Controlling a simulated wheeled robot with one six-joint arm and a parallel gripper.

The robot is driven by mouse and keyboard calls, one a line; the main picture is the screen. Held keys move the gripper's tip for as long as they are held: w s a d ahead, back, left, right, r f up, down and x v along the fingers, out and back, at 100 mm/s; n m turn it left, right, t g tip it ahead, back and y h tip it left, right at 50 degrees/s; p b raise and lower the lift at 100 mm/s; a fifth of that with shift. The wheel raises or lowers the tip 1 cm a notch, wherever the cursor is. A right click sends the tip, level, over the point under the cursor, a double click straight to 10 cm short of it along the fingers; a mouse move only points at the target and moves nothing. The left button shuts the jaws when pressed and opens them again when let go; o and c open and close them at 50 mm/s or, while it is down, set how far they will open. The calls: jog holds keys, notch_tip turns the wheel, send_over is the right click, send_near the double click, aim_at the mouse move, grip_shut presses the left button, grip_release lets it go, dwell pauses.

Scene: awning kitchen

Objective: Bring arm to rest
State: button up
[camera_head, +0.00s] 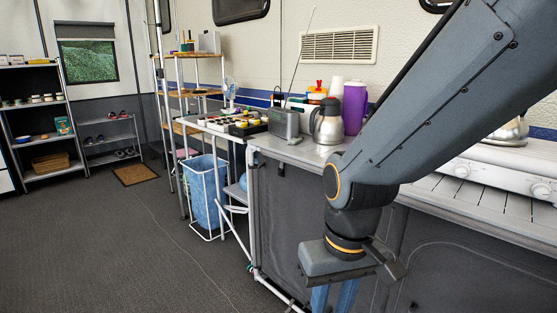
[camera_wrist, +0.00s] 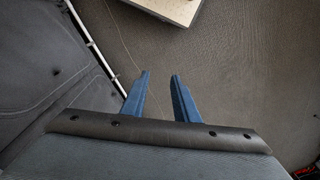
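My arm reaches in from the upper right in the head view and bends down in front of the kitchen counter (camera_head: 280,150). My gripper (camera_head: 333,300) points down beside the counter front, and its blue fingers are cut off by the bottom edge. In the wrist view my gripper (camera_wrist: 160,78) shows two blue fingers with a gap between them. Nothing is between the fingers, only the carpet floor (camera_wrist: 235,90) below.
On the counter stand a steel kettle (camera_head: 327,122), a purple jug (camera_head: 355,108) and a grey radio (camera_head: 284,122). A white stove (camera_head: 480,178) is at right. A blue bin (camera_head: 207,190) stands left of the counter. The carpet at left is clear, apart from a doormat (camera_head: 135,174).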

jog(key=s+d+r+m+p, duration=0.2)
jog(key=d+r+p, duration=0.8)
jog(key=r+p, duration=0.3)
jog(key=p, duration=0.2)
jog(key=shift+s+d+m+h+p, duration=0.15)
jog(key=shift+m+h+p, duration=0.25)
